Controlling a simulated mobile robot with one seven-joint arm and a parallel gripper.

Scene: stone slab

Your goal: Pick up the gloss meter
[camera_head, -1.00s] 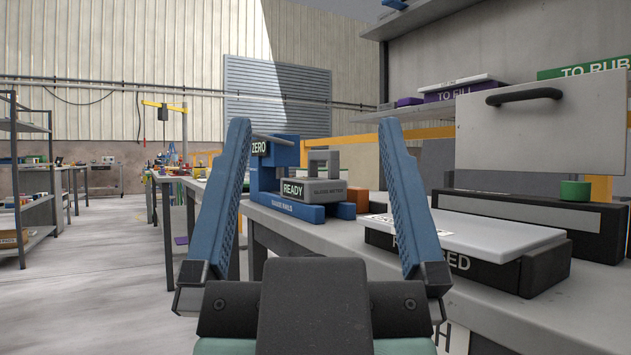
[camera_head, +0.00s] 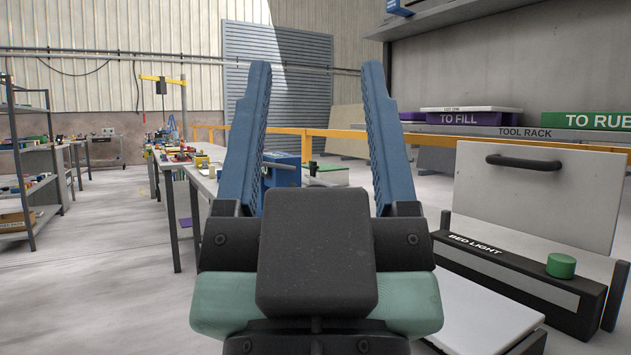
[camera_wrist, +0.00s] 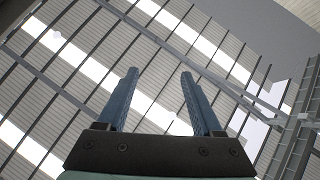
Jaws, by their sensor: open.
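My gripper (camera_head: 316,70) stands large in the middle of the head view, its two blue fingers upright, spread apart and empty. In the wrist view my gripper (camera_wrist: 159,74) is also open, with only roof behind it. I cannot make out the gloss meter now; the gripper body covers much of the bench beyond. A blue block (camera_head: 283,171) shows between the fingers, low and farther back. I cannot tell whether it belongs to the blue stand where the gloss meter sat in the earlier view.
At right are a black BED LIGHT unit (camera_head: 478,254) with a green knob (camera_head: 561,265), an upright grey panel (camera_head: 535,200) with a handle, and a white slab (camera_head: 490,318). A tool rack shelf (camera_head: 540,132) runs behind. The floor (camera_head: 90,270) at left is clear.

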